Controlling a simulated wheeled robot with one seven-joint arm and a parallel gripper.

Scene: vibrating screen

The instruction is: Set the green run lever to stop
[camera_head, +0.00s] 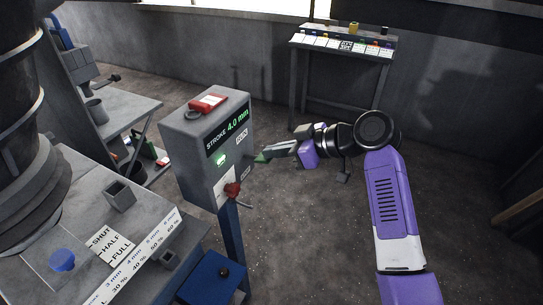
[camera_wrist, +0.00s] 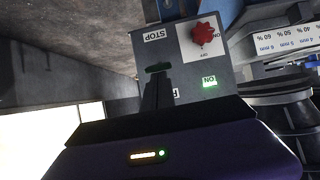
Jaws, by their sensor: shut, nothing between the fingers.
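The grey control box (camera_head: 178,150) stands on a blue post, with a display reading "STROKE 4.0 mm". The green lever (camera_head: 261,159) sticks out from its right side, between the RUN label (camera_head: 242,137) above and the STOP label (camera_head: 244,174) below. My gripper (camera_head: 272,152) is shut and empty, its tips right at the lever from the right.
A red knob (camera_head: 232,189) sits low on the box's front, near a lit green lamp (camera_head: 220,160). A red item (camera_head: 208,103) lies on top of the box. A blue box (camera_head: 211,279) is below. A table (camera_head: 343,47) stands at the back. Floor right of the box is clear.

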